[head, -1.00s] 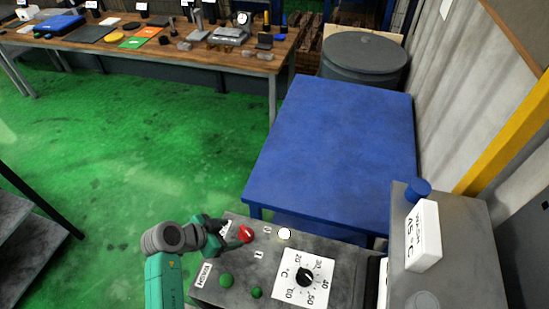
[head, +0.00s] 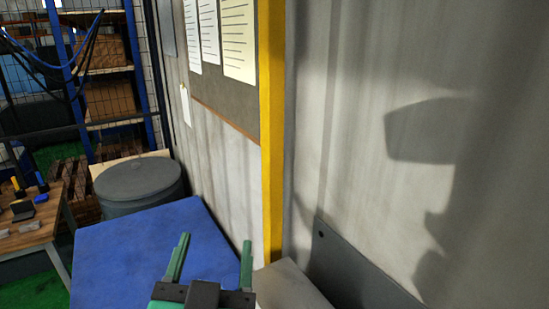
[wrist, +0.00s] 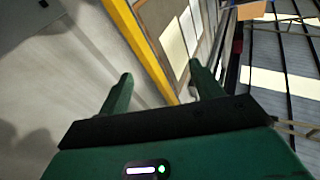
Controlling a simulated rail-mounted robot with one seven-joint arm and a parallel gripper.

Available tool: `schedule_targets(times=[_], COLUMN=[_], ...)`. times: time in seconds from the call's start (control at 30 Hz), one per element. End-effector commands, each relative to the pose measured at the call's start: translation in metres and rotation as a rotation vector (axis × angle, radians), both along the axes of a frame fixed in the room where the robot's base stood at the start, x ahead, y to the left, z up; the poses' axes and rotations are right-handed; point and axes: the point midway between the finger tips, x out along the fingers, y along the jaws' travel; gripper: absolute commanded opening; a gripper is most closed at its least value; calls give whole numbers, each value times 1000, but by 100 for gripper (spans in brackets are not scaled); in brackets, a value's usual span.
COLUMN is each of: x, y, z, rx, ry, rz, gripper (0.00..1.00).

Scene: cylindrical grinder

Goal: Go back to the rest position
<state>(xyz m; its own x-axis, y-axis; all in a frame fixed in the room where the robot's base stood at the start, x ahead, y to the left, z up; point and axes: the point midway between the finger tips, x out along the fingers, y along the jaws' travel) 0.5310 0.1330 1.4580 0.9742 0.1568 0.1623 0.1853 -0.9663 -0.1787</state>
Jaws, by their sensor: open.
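My gripper (head: 212,252) shows at the bottom of the head view, its two green fingers pointing up and spread apart, with nothing between them. Behind it in the picture is the blue table (head: 140,250). In the wrist view my gripper (wrist: 160,88) is also open and empty, facing the wall and the yellow post (wrist: 140,45). The control panel with the knob is not in view now.
A grey wall (head: 390,60) fills the right side, with a yellow post (head: 271,130) and a notice board (head: 228,105). A grey drum (head: 138,182) stands behind the blue table. A wooden workbench (head: 30,238) is at the left. A grey box-like surface (head: 290,287) lies right of my gripper.

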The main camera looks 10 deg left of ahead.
Motion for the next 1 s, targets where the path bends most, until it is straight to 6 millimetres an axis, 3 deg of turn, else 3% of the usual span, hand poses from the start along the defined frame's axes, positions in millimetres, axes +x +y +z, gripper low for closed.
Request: schedule_targets(times=[0.03, 0.1, 0.17, 0.23, 0.27, 0.3, 0.4, 0.5, 0.67, 1.0], x=[-12, -36, -63, -103, -96, -94, -92, -92, -91, -91], y=[-34, -75, -108, -143, -134, -132, -131, -130, -130, -129], z=[33, 76, 110, 147, 189, 215, 262, 294, 315, 311], rx=[-14, -52, -93, -151, -143, -138, -130, -124, -119, -118], ry=[-97, -233, -353, -494, -473, -465, -460, -456, -453, -452], rz=[-46, -109, -170, -253, -231, -224, -218, -213, -209, -209], gripper=[65, 65, 65, 65, 65, 65, 65, 65, 65, 65])
